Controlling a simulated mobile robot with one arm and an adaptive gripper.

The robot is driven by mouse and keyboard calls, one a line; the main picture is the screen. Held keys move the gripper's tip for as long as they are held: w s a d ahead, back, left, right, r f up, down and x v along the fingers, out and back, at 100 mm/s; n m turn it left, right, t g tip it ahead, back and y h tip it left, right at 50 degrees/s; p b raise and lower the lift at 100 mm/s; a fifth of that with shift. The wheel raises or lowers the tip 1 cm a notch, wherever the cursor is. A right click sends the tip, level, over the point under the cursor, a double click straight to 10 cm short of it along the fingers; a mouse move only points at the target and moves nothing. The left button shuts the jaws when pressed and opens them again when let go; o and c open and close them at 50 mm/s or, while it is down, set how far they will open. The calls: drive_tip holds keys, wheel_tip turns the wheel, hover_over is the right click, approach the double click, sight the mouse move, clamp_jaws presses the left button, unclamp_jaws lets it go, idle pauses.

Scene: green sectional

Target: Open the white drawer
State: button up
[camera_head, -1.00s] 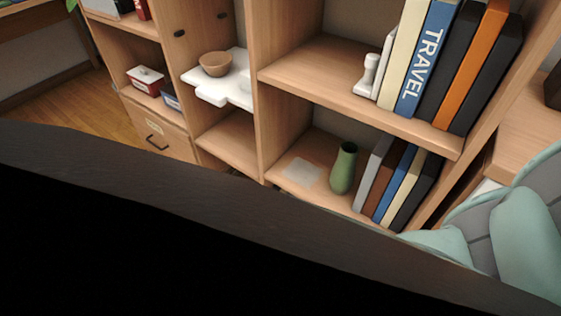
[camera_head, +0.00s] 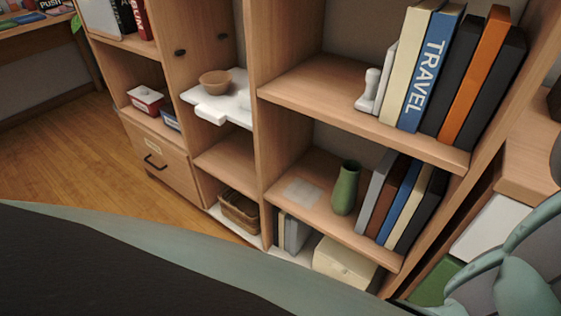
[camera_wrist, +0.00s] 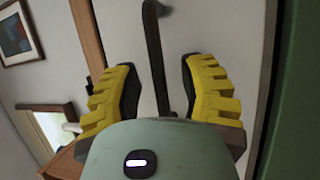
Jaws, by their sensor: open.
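In the wrist view, a plain white panel (camera_wrist: 222,35) fills the middle, with a long dark handle (camera_wrist: 155,50) in front of it. It looks like a drawer front, but its full outline does not show. My gripper (camera_wrist: 158,72) is open, with a yellow-padded finger on each side of the handle. I see gaps between the handle and both fingers. My gripper is not visible in the head view, and no white drawer front with this handle is clear there.
In the head view, a wooden shelf unit holds books (camera_head: 428,70), a green vase (camera_head: 345,188) and a bowl (camera_head: 215,82) on a white ledge (camera_head: 225,108). A wooden drawer (camera_head: 165,165) is shut at lower left. In the wrist view, a framed picture (camera_wrist: 15,35) hangs at left.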

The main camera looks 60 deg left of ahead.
drive_tip(key=shift+c, duration=0.3)
clamp_jaws()
idle(0.3)
